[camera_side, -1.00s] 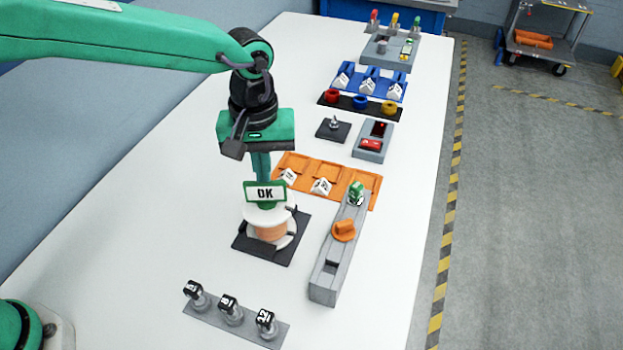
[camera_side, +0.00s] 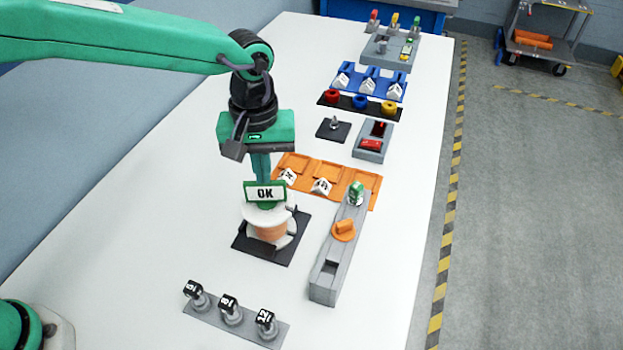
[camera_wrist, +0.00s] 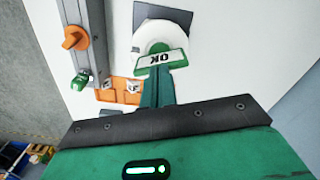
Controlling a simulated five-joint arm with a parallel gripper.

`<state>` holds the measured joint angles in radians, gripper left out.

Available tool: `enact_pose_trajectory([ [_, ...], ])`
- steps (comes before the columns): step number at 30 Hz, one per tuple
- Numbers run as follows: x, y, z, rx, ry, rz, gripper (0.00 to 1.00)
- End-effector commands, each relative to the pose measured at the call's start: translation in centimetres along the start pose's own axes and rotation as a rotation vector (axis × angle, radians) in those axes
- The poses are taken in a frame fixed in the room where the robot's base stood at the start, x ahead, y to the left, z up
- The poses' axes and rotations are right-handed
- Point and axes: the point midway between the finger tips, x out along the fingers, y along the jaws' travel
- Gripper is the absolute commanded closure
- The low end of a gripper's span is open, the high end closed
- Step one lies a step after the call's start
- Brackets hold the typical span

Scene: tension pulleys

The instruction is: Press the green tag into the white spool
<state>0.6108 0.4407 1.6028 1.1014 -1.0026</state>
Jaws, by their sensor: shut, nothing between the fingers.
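The green tag (camera_side: 265,192) has a white face reading OK and stands upright at the top of the white spool (camera_side: 281,216). The spool has an orange winding and sits on a dark square base. My gripper (camera_side: 262,178) is shut, with its fingertips right at or just behind the tag, above the spool. In the wrist view my fingers (camera_wrist: 157,92) reach down to the tag (camera_wrist: 160,60), and the spool (camera_wrist: 158,36) lies beyond it. The fingers hide part of the tag's back, and I cannot tell how deep its stem sits.
A grey rail (camera_side: 335,262) with an orange knob (camera_side: 344,230) stands just right of the spool. An orange tray (camera_side: 330,178) with white numbered pieces lies behind. Several black-capped weights stand on a grey strip (camera_side: 248,329) in front. The table's left side is clear.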

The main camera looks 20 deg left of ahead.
Motion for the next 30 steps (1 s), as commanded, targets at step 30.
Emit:
enact_pose_trajectory([
  [30, -5.9, 0.1, 0.0, 0.000, 0.003, 0.004, 1.00],
])
